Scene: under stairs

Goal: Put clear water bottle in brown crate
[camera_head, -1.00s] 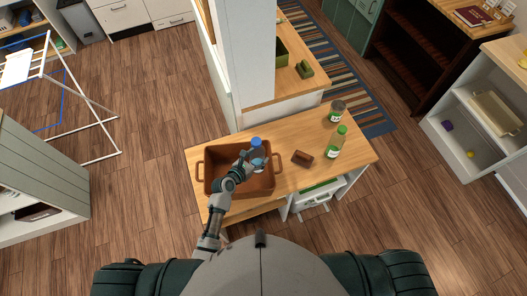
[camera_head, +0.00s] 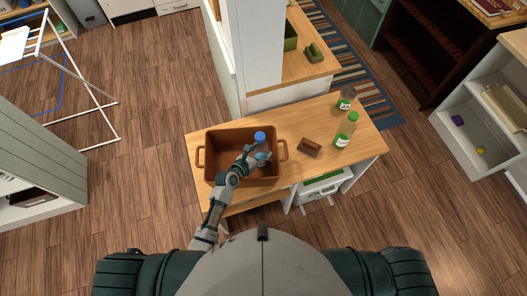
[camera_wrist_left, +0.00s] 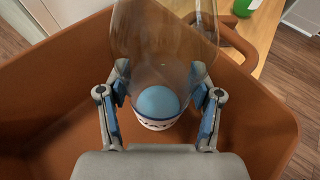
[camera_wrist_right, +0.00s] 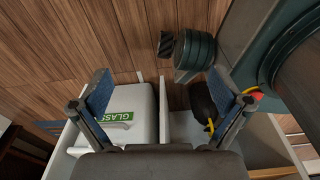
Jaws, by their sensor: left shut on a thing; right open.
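In the left wrist view the fingers (camera_wrist_left: 160,85) are closed on the see-through bottle (camera_wrist_left: 165,35), with the brown crate walls (camera_wrist_left: 45,75) around. A rounded blue shape with a white patterned rim shows through or below the bottle; I cannot tell what it is. Whether the bottle touches the crate floor is unclear. My right gripper (camera_wrist_right: 168,92) is open and empty.
A brown block (camera_head: 309,147), a green-capped bottle (camera_head: 346,131) and a jar (camera_head: 346,98) stand on the wooden counter (camera_head: 285,117), right of the crate. A white pillar (camera_head: 255,50) rises behind it. A white bin labelled GLASS (camera_wrist_right: 130,112) sits below the right gripper.

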